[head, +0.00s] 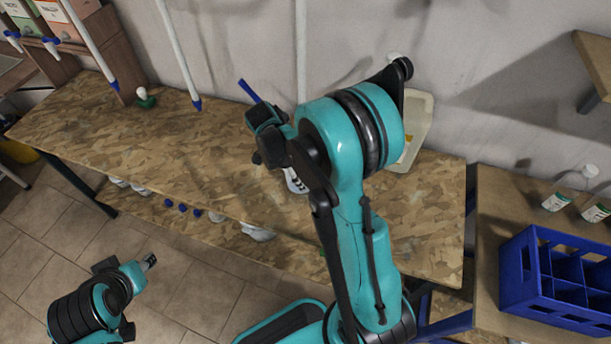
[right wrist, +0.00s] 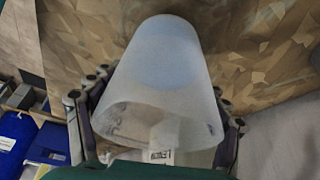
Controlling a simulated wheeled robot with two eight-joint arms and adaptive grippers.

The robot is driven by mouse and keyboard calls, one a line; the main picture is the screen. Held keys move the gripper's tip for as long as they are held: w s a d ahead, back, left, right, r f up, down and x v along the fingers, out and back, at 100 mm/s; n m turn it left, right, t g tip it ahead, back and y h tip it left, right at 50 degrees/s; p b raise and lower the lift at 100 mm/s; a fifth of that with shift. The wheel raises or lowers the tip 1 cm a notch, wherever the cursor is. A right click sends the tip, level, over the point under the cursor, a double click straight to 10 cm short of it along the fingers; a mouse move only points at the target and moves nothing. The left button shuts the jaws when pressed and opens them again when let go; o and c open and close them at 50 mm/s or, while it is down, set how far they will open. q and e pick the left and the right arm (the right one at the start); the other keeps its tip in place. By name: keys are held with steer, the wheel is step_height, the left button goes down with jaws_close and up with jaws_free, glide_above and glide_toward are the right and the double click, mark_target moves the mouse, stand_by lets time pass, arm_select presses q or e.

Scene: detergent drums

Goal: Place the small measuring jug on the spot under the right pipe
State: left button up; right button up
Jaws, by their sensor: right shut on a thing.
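My right gripper (head: 268,137) is above the wood-chip board table in the head view, largely hidden by my arm. In the right wrist view its fingers (right wrist: 158,112) are shut around a whitish translucent tapered vessel, the small measuring jug (right wrist: 160,65). White pipes with blue tips hang over the table: the left one (head: 92,45), the middle one (head: 178,50) and the right one (head: 302,45). The right pipe's lower end and the spot under it are hidden by my arm. My left gripper (head: 148,261) is low at left, away from the table.
A green-and-white object (head: 145,97) stands on the table (head: 110,130) at the back left. A pale container (head: 418,120) stands behind my right arm. A blue crate (head: 555,280) sits on the right side table. The table's left half is mostly clear.

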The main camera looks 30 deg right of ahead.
steer(key=shift+s+d+f+b, duration=0.25)
steer(key=shift+d+f+b, duration=0.15)
steer(key=shift+f, duration=0.35)
steer(key=o, duration=1.8)
steer(key=shift+f, duration=0.15)
steer(key=shift+o, duration=0.2)
